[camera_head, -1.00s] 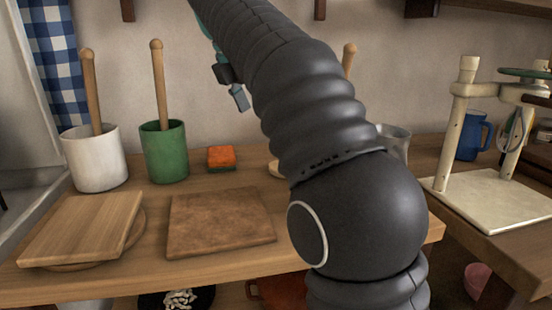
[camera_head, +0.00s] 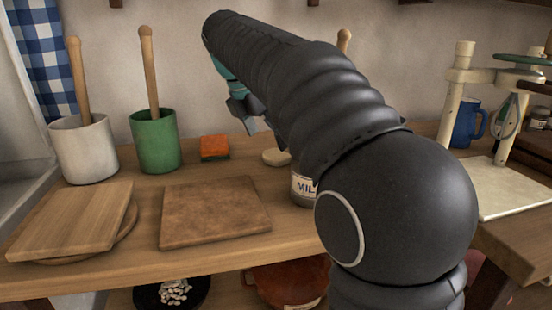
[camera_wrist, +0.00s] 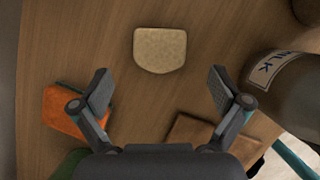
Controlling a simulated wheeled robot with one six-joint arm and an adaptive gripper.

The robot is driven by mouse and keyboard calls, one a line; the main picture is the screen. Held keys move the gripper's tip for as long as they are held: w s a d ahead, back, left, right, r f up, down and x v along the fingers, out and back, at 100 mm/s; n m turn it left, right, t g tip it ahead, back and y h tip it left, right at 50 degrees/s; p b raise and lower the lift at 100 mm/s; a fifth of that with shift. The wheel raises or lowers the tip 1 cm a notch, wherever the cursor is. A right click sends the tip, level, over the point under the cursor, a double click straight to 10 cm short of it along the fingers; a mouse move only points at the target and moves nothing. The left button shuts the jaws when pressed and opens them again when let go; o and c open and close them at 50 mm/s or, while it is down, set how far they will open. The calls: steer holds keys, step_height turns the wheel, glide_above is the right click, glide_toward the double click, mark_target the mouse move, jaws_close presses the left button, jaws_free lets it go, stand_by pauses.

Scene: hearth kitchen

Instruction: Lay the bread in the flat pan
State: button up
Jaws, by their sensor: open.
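The bread (camera_wrist: 160,50) is a pale slice with one rounded end, lying flat on the wooden counter in the wrist view. In the head view, part of the bread (camera_head: 275,157) shows behind my arm. My gripper (camera_wrist: 159,88) is open and empty, its fingers spread wider than the slice, which lies ahead of the gap. In the head view my gripper (camera_head: 245,116) hangs above the counter, partly hidden by the arm. A dark shallow round pan or dish (camera_head: 150,297) holding white pieces is below the counter; I cannot tell whether it is the flat pan.
An orange sponge (camera_head: 214,147) lies left of the bread. A milk container (camera_head: 303,187) stands to its right, partly hidden by my arm. A brown board (camera_head: 213,212), light boards (camera_head: 72,220), and white (camera_head: 84,150) and green (camera_head: 155,145) crocks stand left. A red pot (camera_head: 288,283) is below.

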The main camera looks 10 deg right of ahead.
mark_target(274, 154)
steer(key=x, duration=0.4)
steer(key=shift+b, duration=0.3)
steer(key=c, duration=1)
steer(key=shift+r, duration=0.1)
